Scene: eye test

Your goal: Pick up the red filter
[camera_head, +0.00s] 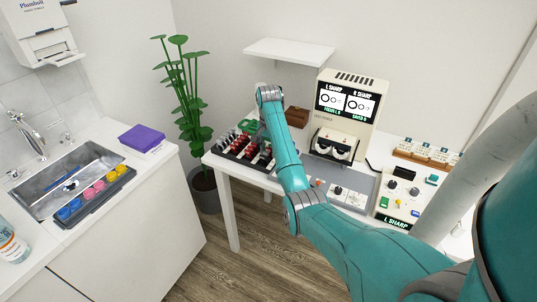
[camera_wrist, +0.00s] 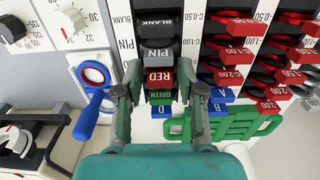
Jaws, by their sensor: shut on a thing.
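The red filter (camera_wrist: 158,76), a block labelled RED, sits in a column of labelled blocks in the wrist view. PIN (camera_wrist: 158,54) and BLANK are above it, and a green block (camera_wrist: 160,96) and a blue one are just below. My gripper (camera_wrist: 159,78) has one finger on each side of the red filter and is shut on it. The filter is in line with its neighbours; whether it is lifted I cannot tell. In the head view my gripper is over the dark lens tray (camera_head: 226,153), with the red filter not distinguishable there.
Red and blue lens blocks (camera_wrist: 231,57) stand close on the right. A green frame-like object (camera_wrist: 235,124) lies beside my right finger. A blue-handled ring (camera_wrist: 93,75) is at left. The instrument (camera_head: 347,115) stands right of the tray, and a plant (camera_head: 186,90) left of the table.

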